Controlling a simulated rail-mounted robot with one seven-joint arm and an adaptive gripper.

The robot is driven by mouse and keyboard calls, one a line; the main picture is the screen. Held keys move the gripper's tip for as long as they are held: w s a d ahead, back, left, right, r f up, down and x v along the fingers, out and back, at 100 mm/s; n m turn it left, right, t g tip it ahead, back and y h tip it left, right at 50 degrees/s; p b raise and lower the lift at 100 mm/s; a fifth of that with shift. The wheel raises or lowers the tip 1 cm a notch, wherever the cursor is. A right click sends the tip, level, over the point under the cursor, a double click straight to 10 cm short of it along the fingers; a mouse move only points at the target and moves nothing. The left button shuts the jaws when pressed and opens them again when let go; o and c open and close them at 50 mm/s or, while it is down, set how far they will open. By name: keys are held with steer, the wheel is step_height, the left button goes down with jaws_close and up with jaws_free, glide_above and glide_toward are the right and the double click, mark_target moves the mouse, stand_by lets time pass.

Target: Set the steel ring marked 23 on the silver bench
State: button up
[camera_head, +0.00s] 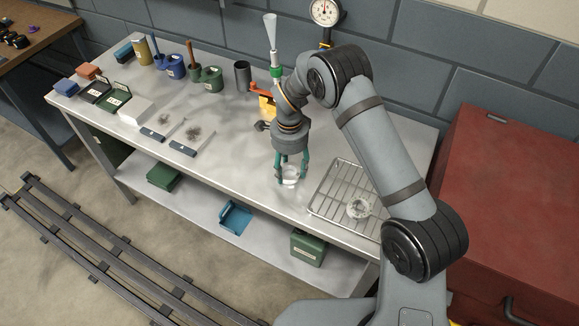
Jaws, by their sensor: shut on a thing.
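My gripper (290,177), with green fingers, points down over the front right part of the silver bench (222,165). It is shut on a pale, shiny steel ring (290,181), left of the wire rack. The fingers partly cover the ring, and no number is readable on it. The ring is low over the bench top; I cannot tell whether it touches. A second pale round piece (359,207) lies on the wire rack (333,190); its marking is also too small to read.
A dial gauge (325,12) stands behind. A red cabinet (515,200) is at the right. The bench's front middle is clear.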

steer(key=shift+f, duration=0.15)
steer(key=o, duration=1.6)
steer(key=shift+c, duration=0.2)
steer(key=shift+r, duration=0.3)
steer(key=shift+w+r+b, duration=0.1)
steer(key=shift+r+b, duration=0.2)
steer(key=shift+b, duration=0.05)
step_height(320, 180, up, 11)
steer(key=b, duration=0.2)
steer(key=shift+b, duration=0.35)
steer(key=shift+o, duration=0.4)
